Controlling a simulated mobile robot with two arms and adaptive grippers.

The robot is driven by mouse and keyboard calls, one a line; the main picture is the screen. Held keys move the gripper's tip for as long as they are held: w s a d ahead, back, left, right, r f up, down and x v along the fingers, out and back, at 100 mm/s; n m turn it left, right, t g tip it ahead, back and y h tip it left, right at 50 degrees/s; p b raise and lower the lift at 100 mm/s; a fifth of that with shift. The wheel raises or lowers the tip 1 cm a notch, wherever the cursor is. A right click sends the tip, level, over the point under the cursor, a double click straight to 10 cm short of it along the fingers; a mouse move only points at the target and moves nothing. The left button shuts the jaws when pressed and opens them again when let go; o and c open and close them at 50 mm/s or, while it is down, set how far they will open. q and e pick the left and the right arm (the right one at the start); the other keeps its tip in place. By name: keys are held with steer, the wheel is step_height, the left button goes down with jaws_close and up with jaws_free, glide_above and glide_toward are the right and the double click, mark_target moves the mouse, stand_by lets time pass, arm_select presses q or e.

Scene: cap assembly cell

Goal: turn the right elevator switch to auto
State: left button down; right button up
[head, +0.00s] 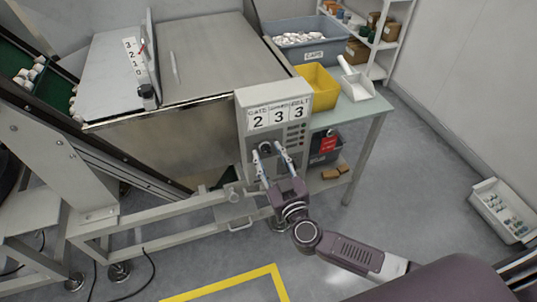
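A grey control box (243,128) stands at the centre of the head view, with white number cards reading 2, 3, 3 on top. A dark round knob (265,147) sits on its front face, below the cards. My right gripper (268,152) is in front of the box, its two fingers pointing up at the face. The fingers are apart, one to each side of the knob; I cannot tell whether they touch it. The lower face is partly hidden by the gripper, and the knob's setting and switch lettering are too small to read. My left gripper is not in view.
A side table (362,112) right of the box carries a yellow bin (318,86), a white scoop tray (358,88) and a grey tub of caps (318,54). A metal hopper (215,55) is behind. Floor is clear to the right, up to a white crate (503,212).

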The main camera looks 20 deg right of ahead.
steer(key=shift+w, duration=0.2)
steer(key=shift+c, duration=0.2)
jaws_close()
steer(key=m+p, duration=0.1)
steer(key=p, duration=0.3)
steer(key=shift+s+r+m, duration=0.1)
steer(key=shift+r+m, duration=0.1)
steer(key=shift+m, duration=0.2)
steer(key=shift+m+p, duration=0.3)
steer(key=shift+p, duration=0.15)
steer(key=shift+f+m+p, duration=0.25)
steer(key=shift+m+p, duration=0.05)
steer(key=shift+m, duration=2.8)
